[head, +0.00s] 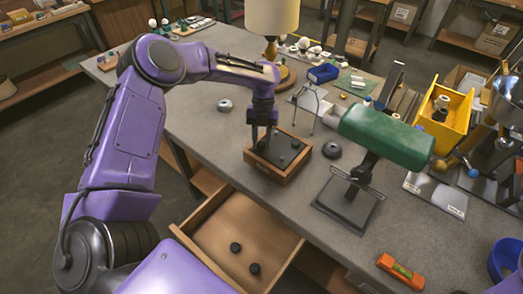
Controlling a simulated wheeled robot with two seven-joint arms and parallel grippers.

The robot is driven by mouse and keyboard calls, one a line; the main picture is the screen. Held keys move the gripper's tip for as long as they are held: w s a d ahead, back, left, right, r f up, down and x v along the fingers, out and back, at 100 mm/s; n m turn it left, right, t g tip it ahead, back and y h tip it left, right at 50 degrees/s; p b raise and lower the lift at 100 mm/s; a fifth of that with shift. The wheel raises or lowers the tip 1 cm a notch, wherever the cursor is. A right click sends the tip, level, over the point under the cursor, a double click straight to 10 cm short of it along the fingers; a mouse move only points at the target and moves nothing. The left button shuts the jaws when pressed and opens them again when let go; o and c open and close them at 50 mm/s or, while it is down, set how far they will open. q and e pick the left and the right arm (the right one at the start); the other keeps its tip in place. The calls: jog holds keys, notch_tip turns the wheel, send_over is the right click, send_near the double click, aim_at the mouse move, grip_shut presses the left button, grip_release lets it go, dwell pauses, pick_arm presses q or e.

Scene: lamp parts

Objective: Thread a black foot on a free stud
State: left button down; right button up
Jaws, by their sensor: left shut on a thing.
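A wooden lamp base (264,174) lies on the grey workbench with a dark underside facing up. A few small dark bumps show on it, too small to tell studs from fitted feet. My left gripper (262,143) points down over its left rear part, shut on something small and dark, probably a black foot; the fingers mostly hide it. I cannot tell if it touches a stud. Two black feet, one (235,247) behind the other (255,268), lie apart in the open wooden drawer (212,221). My right gripper is out of view.
A green-shaded lamp (386,137) stands right of the base, with a dark round part (331,151) between them. A light ring (225,106) lies behind left. A yellow bin (443,120) and an orange level (400,271) are at right.

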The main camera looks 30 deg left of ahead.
pick_arm(q)
jog(key=shift+s+f, duration=0.25)
jog(key=shift+f, duration=0.1)
jog(key=m, duration=0.1)
jog(key=m+y, duration=0.1)
jog(key=m, duration=0.2)
jog(key=shift+w+d+f+g+y+b, duration=0.1)
jog(key=shift+d+f+g+y+b, duration=0.1)
jog(key=shift+d+g+y+b, duration=0.15)
jog(key=m+y, duration=0.1)
jog(key=m, duration=0.2)
jog(key=shift+r, duration=0.15)
jog(key=shift+m+y+b, duration=0.25)
jog(key=shift+m+b, duration=0.05)
jog(key=shift+m, duration=0.4)
jog(key=shift+d+m+y, duration=0.1)
jog(key=shift+m+y, duration=0.3)
jog(key=shift+m, duration=0.8)
jog(key=m+t+y, duration=0.1)
jog(key=m, duration=0.2)
jog(key=shift+b, duration=0.3)
